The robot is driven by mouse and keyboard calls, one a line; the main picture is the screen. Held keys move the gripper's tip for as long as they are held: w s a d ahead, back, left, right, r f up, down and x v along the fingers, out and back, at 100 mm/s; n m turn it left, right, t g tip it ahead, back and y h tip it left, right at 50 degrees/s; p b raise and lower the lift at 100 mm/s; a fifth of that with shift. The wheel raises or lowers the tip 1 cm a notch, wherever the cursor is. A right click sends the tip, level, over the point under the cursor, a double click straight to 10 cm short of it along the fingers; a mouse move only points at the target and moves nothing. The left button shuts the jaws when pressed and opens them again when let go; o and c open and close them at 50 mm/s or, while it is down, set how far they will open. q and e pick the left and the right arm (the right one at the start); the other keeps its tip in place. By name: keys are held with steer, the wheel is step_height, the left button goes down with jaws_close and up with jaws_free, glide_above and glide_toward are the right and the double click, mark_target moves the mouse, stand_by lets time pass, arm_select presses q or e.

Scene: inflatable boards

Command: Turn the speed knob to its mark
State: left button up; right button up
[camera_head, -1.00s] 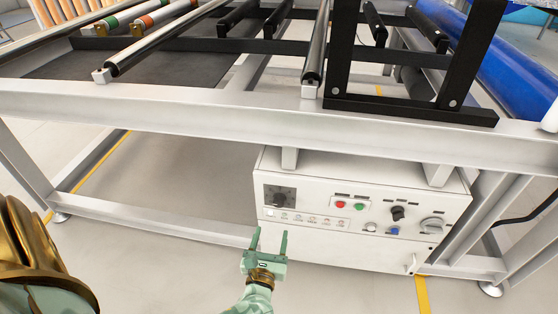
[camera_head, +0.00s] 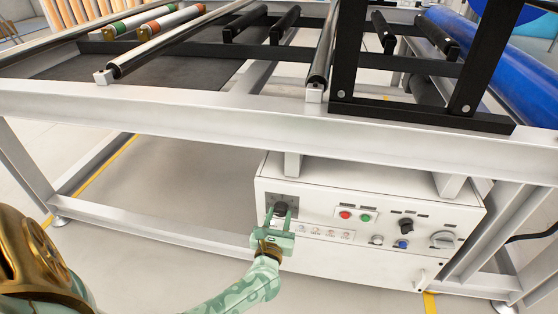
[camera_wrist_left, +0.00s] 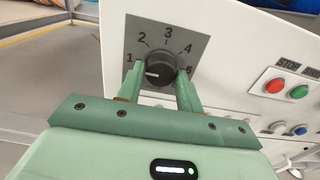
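The speed knob (camera_head: 281,207) is a round black knob on a dark grey dial plate at the left of the white control box (camera_head: 365,258). In the left wrist view the knob (camera_wrist_left: 160,66) has a white pointer line aimed left, a little below the number 1. Numbers run clockwise around it; the last one is partly hidden by a finger. My left gripper (camera_head: 281,214) is at the dial with its green fingers on either side of the knob. In the left wrist view the fingers (camera_wrist_left: 160,80) stand apart, with no clear grip on the knob. My right gripper is out of view.
Red (camera_head: 345,215) and green (camera_head: 366,217) buttons, a black switch (camera_head: 406,226) and a blue button (camera_head: 402,244) sit right of the dial. The pale frame beam (camera_head: 200,124) runs above the box. Open floor lies to the left.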

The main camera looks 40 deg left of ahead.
arm_select(q)
steer(key=shift+c, duration=0.9)
steer(key=shift+m, duration=0.3)
